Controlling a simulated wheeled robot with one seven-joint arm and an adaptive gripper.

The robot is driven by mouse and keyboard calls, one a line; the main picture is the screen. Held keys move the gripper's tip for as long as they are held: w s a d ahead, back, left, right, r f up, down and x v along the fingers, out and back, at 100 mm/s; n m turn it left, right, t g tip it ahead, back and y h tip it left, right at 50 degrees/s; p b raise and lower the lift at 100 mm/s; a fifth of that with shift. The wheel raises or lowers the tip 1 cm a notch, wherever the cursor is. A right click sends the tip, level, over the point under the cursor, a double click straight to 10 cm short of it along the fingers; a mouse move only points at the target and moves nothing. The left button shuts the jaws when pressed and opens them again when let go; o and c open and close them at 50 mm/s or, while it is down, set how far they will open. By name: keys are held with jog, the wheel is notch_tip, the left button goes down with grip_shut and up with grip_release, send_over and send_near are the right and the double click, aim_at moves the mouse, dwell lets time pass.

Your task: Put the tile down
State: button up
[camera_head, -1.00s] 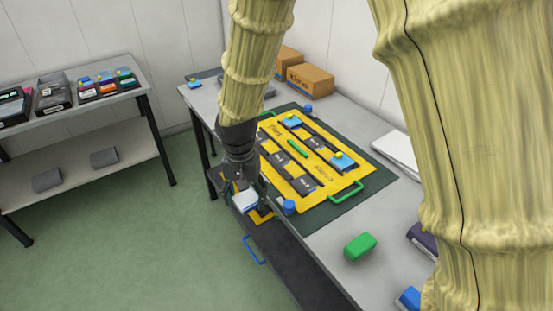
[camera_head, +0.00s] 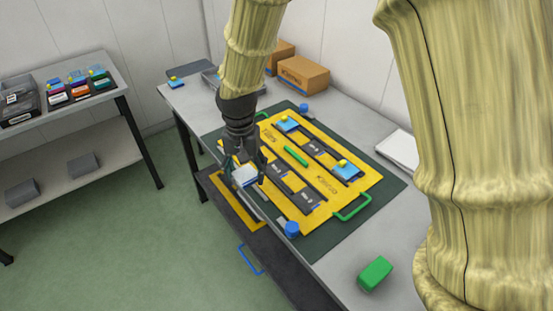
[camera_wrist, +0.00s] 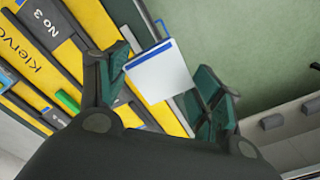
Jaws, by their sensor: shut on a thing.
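My gripper (camera_head: 246,180) is shut on a white tile with a blue edge (camera_head: 244,175), at the left edge of the yellow board (camera_head: 330,209). In the wrist view the tile (camera_wrist: 160,75) sits between the two dark green fingers of my gripper (camera_wrist: 166,74), its white face toward the camera. The board has dark slots with printed labels, such as "No 3" (camera_wrist: 50,30). Whether the held tile touches anything below is unclear.
The board lies on a dark green mat (camera_head: 378,203) on a grey table. A green bar (camera_head: 296,156), green handle (camera_head: 352,208) and blue knob (camera_head: 292,229) stand up from it. A green block (camera_head: 375,273) lies nearer. A lower shelf (camera_head: 275,252) juts out below the table's left edge.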

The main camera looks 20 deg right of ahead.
jog(key=p, duration=0.2)
send_over(276, 169)
jog(key=shift+w+d+f, duration=0.1)
jog(key=shift+f, duration=0.6)
jog(key=shift+f+p, duration=0.5)
jog(key=shift+f, duration=1.2)
jog(key=shift+f, duration=0.1)
jog(key=o, duration=1.1)
jog(key=shift+o, duration=0.2)
notch_tip(276, 169, up, 12)
jog(key=b, duration=0.2)
